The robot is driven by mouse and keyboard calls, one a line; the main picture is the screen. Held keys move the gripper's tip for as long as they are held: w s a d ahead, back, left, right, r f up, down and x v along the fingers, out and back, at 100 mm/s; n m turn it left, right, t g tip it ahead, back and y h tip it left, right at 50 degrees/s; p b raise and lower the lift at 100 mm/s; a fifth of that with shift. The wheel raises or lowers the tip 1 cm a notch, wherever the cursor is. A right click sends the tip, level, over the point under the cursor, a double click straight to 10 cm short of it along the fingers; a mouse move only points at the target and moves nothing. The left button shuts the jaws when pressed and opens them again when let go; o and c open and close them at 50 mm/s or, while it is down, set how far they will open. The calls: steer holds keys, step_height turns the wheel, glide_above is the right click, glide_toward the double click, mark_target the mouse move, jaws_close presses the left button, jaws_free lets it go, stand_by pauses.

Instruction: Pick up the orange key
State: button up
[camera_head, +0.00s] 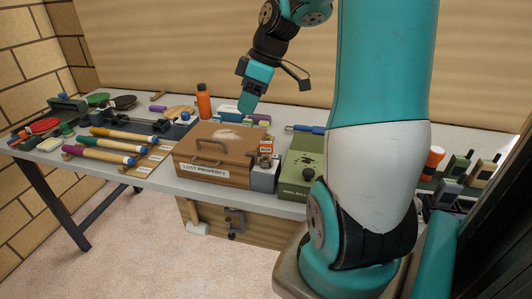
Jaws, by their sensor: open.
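I cannot make out an orange key for certain. A small orange-and-white patch (266,144) shows at the right front of the brown box labelled "LOST PROPERTY" (205,170), above a grey block (263,178); it is too small to tell what it is. My gripper (247,108) points down above the table, behind the brown box in the picture. It is open, and I see nothing held in it. Its fingertips partly cover the small items behind the box. My arm hides part of the table on the right.
A green box (298,180) is right of the brown box. Handheld radios (458,164) stand far right.

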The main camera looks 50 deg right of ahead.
glide_above(266, 142)
steer(key=s+d, duration=0.2)
steer(key=s, duration=0.3)
steer(key=f, duration=0.1)
steer(key=shift+h, duration=0.4)
steer(key=x, duration=0.4)
steer(key=p+x, duration=0.1)
steer(key=x, duration=0.2)
steer(key=p+x, duration=0.1)
steer(key=x, duration=0.3)
steer(key=shift+w+d+f, duration=0.3)
steer(key=shift+w, duration=0.2)
steer(key=shift+t, duration=0.3)
steer(key=shift+d+p+x, duration=0.2)
steer(key=shift+p+x, duration=1)
steer(key=shift+x, duration=1.85)
steer(key=shift+s+f, duration=0.1)
steer(key=shift+s, duration=0.1)
jaws_close()
